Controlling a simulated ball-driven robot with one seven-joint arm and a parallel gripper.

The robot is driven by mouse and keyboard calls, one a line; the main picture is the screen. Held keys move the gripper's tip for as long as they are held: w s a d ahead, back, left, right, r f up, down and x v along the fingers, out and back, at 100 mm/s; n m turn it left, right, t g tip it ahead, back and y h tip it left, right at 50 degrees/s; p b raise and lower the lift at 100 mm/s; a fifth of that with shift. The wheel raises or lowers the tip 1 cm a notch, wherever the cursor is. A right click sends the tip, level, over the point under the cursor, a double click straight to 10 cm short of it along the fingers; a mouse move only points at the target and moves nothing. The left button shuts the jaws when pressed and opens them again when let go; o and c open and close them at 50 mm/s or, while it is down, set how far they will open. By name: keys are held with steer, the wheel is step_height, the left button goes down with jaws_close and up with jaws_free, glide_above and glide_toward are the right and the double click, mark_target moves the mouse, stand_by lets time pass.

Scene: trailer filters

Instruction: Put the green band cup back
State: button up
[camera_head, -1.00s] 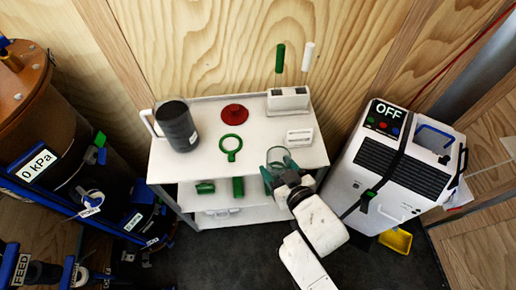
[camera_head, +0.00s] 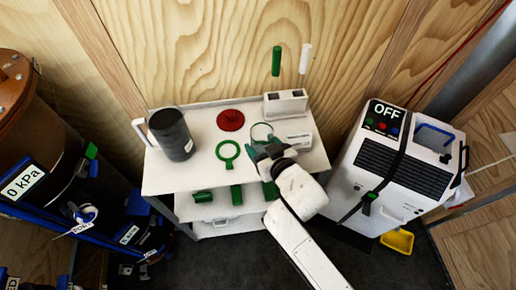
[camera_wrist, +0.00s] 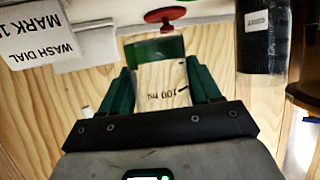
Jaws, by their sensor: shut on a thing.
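My gripper (camera_head: 266,150) is over the right part of the white cart top (camera_head: 190,184). It is shut on a clear cup (camera_head: 262,131). In the wrist view my gripper (camera_wrist: 160,88) has its dark green fingers on both sides of the cup (camera_wrist: 162,82). That view shows a "100 ml" mark and a green band (camera_wrist: 154,49) on the cup. The fingers hide part of the cup in the head view. I cannot tell whether its base touches the cart. A green ring with a tab (camera_head: 228,153) lies on the cart, left of the cup.
A dark jug (camera_head: 172,134) stands left on the cart. A red disc (camera_head: 230,120) and a white holder (camera_head: 285,103) are behind. A small white block (camera_head: 295,141) is right of the cup. A white machine marked OFF (camera_head: 402,165) stands right of the cart.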

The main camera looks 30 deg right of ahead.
steer(key=w+f, duration=0.2)
steer(key=f, duration=0.1)
steer(key=shift+w, duration=0.3)
steer(key=shift+w+f, duration=0.15)
steer(key=shift+f, duration=1.5)
steer(key=shift+f+b, duration=0.2)
steer(key=shift+b, duration=0.15)
steer(key=o, duration=1.2)
steer(key=shift+r, duration=0.15)
steer(key=shift+r, duration=0.1)
steer(key=v, duration=1.2)
